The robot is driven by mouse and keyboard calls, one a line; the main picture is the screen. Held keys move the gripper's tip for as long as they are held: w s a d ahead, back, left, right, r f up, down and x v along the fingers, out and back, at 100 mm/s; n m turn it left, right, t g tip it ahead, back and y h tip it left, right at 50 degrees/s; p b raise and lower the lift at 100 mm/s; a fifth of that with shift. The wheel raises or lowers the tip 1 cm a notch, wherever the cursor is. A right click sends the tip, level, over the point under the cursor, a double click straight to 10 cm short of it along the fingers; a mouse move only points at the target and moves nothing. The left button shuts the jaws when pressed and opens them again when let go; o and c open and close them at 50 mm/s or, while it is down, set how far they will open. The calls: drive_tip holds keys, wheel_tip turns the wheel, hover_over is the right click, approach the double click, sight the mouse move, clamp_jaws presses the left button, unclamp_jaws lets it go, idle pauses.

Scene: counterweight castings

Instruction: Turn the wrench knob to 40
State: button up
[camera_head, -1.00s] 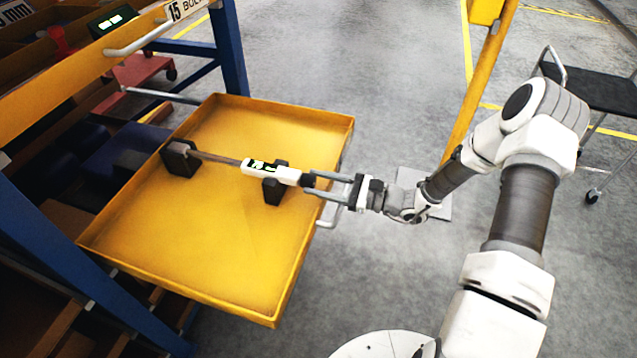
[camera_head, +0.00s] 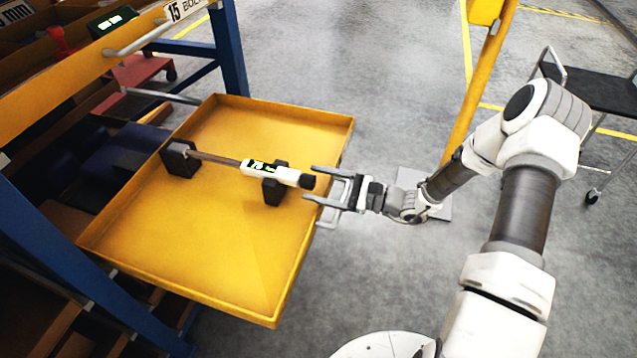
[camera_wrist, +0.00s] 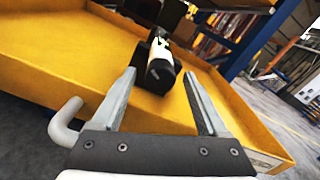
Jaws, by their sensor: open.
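The wrench (camera_head: 222,160) lies across two black blocks in a yellow drawer (camera_head: 190,270). Its white handle has a lit display (camera_head: 262,167), whose digits are too small to read surely. The black knob (camera_head: 307,181) is at the handle's right end, facing my gripper. My gripper (camera_head: 312,184) is open, its fingertips just off the knob's end. In the wrist view, the knob (camera_wrist: 160,75) shows beyond and between the two spread fingers (camera_wrist: 160,90). Nothing is held.
The drawer's low front wall (camera_head: 322,200) and its grey handle (camera_head: 335,212) lie under my gripper. A blue rack post (camera_head: 228,50) stands behind. A yellow post (camera_head: 478,90) and a black cart (camera_head: 595,88) stand to the right.

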drive_tip(key=shift+d, duration=0.1)
drive_tip(key=p+v, duration=0.3)
drive_tip(key=v, duration=1.4)
drive_tip(key=shift+s, duration=0.1)
drive_tip(key=w+a+m+b, duration=0.1)
drive_tip(key=w+a, duration=0.1)
drive_tip(key=a, duration=0.3)
drive_tip(key=w+a+m, duration=0.2)
drive_tip(key=a, duration=0.4)
drive_tip(key=w+a+m+b, duration=0.1)
drive_tip(key=w+a+m, duration=0.1)
drive_tip(key=a, duration=0.3)
drive_tip(key=shift+w+a+r+b, duration=0.1)
drive_tip(key=shift+a+r+b, duration=0.1)
drive_tip(key=shift+a+b, duration=0.1)
